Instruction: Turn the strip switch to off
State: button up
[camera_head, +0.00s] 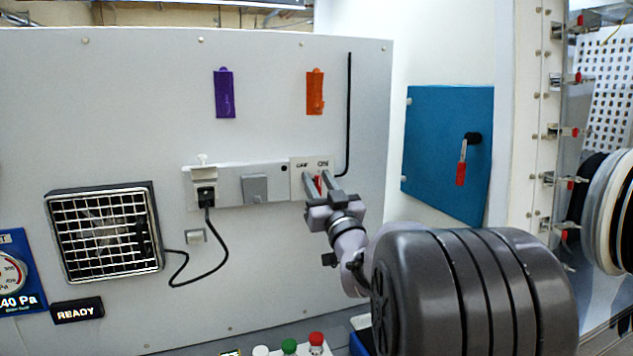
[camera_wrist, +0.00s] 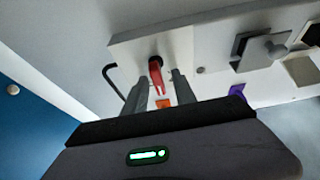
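The strip switch is a red lever (camera_head: 318,185) on a pale plate (camera_head: 298,168) at the right end of the power strip (camera_head: 229,188). The plate has two small labels, the left one seeming to read OFF and the right one ON. In the wrist view the red lever (camera_wrist: 157,78) stands out from a dark round hub. My gripper (camera_head: 318,181) is open, with one finger on each side of the lever. In the wrist view its fingertips (camera_wrist: 160,85) show a gap around the lever. The fingers partly hide the lever in the head view, and I cannot tell its exact angle.
A black plug (camera_head: 206,195) with a cable sits at the strip's left, and a grey square cover (camera_head: 254,189) in its middle. A black cable (camera_head: 348,115) runs up the panel on the right. A fan grille (camera_head: 104,232) is at left. A blue door (camera_head: 447,150) is right.

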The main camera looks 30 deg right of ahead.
grip_shut()
jog(key=n+y+b, duration=0.1)
jog(key=n+b, duration=0.2)
jog(key=shift+a+f+y, duration=0.1)
jog(key=shift+f+y, duration=0.1)
jog(key=shift+y, duration=0.2)
jog(key=shift+a+n+y+b, duration=0.1)
jog(key=shift+n+y+b, duration=0.55)
jog(key=shift+n, duration=0.75)
jog(key=shift+a+n+y+b, duration=0.1)
jog(key=shift+n+y+b, duration=0.55)
jog(key=shift+n, duration=0.75)
jog(key=shift+r, duration=0.1)
